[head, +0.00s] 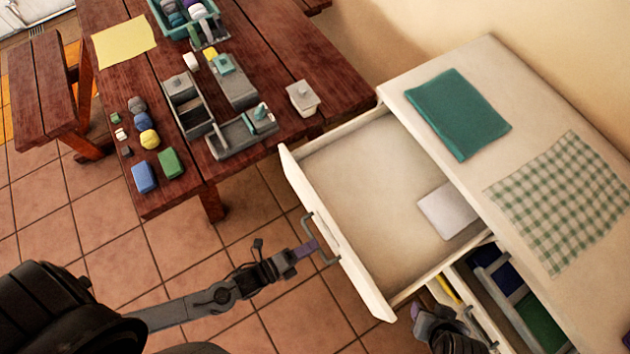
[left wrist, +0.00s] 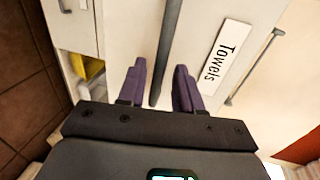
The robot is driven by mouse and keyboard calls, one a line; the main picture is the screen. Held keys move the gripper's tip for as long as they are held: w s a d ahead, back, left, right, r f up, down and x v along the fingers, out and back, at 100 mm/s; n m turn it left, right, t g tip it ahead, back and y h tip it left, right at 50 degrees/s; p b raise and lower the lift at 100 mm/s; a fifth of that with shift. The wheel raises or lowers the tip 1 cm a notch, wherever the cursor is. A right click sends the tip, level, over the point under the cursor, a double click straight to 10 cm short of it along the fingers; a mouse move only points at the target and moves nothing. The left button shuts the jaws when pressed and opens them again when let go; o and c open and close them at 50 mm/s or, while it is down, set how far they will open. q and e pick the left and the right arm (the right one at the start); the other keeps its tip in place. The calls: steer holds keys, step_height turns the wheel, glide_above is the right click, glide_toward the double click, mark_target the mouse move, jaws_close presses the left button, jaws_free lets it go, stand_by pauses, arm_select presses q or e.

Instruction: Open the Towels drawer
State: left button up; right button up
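The Towels drawer (head: 365,175) is pulled well out of the white cabinet, and a flat pale item (head: 448,210) lies inside it. The left wrist view shows its front with the white "Towels" label (left wrist: 221,62). Its grey bar handle (head: 309,224) also shows there (left wrist: 168,45). My left gripper (head: 308,247) is at this handle. In the left wrist view, its purple fingers (left wrist: 160,88) stand on either side of the bar, with visible gaps. My right gripper (head: 424,312) shows partly at the bottom, beside the lower drawer; its finger gap is unclear.
A lower drawer (head: 478,318) is partly open, with blue, green and yellow things inside. A teal towel (head: 457,112) and a checked cloth (head: 565,200) lie on the cabinet top. A wooden table (head: 245,60) with trays and small items stands behind left. Tiled floor is clear before the drawer.

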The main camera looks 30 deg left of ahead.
arm_select(q)
steer(key=v, duration=0.8)
steer(key=shift+p, duration=0.45)
steer(key=shift+w, duration=0.1)
